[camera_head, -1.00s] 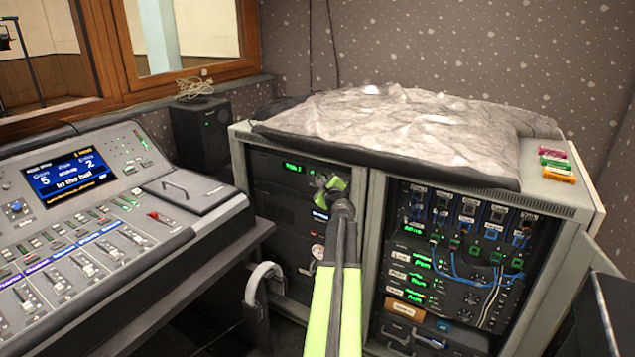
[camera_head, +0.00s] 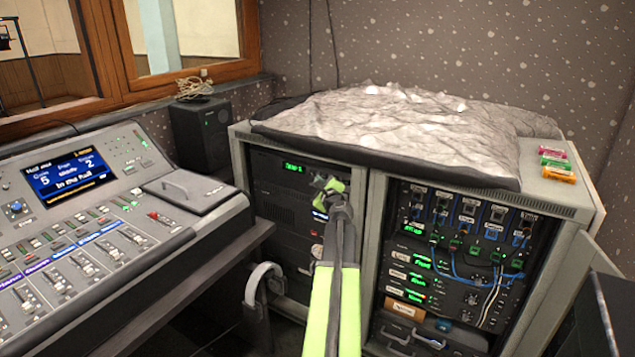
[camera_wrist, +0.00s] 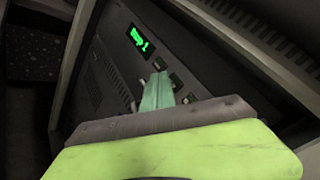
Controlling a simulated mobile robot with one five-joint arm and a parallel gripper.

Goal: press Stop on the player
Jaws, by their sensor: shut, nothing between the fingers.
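The player (camera_head: 275,185) is the dark unit at the top of the left rack bay, with a small green display (camera_head: 293,168). In the wrist view the player (camera_wrist: 108,72) shows tilted, and its green display (camera_wrist: 140,38) appears to read "Stop 1". A row of small buttons (camera_wrist: 178,82) runs below and right of the display. My gripper (camera_head: 328,184) is shut and empty in front of the player's right part. In the wrist view my gripper (camera_wrist: 158,88) has its fingertips at the button row, covering part of it. I cannot tell whether they touch a button.
The rack cabinet (camera_head: 590,190) has a crumpled grey cover (camera_head: 400,125) on top. The right bay holds patched units with blue cables (camera_head: 465,275). A mixing desk (camera_head: 100,235) stands at the left, with a speaker (camera_head: 205,135) behind it.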

